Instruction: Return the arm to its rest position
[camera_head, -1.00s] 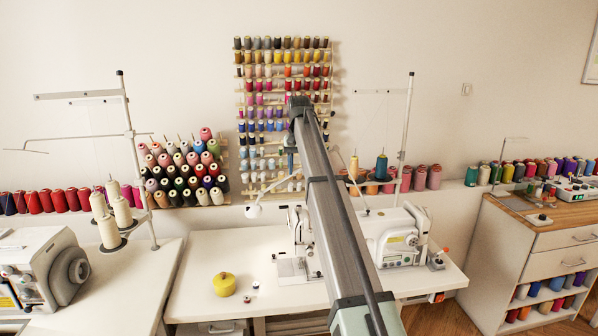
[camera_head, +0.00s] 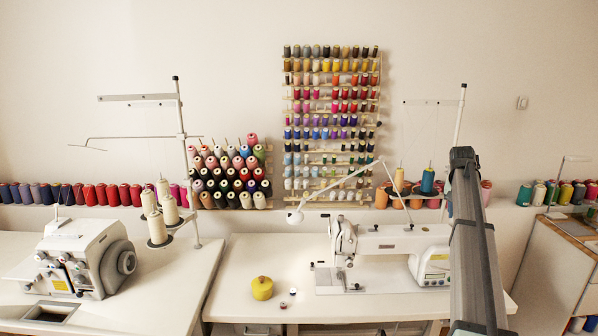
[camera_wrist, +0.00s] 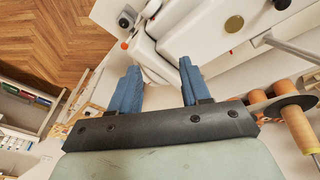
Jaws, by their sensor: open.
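My gripper (camera_wrist: 157,88) shows in the wrist view with its two blue fingers spread apart. Nothing is between the fingers. A white sewing machine (camera_wrist: 200,32) lies just beyond the fingertips in that view; I cannot tell the exact gap. In the head view, my arm rises at the right, in front of the right end of the same sewing machine (camera_head: 388,243). My gripper itself cannot be made out in the head view.
The white sewing table (camera_head: 240,285) holds a yellow round container (camera_head: 262,288) and small spools. Thread cones (camera_wrist: 297,128) are close on the right in the wrist view. A thread stand pole (camera_head: 457,125) rises behind my arm. An overlock machine (camera_head: 85,255) stands at left.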

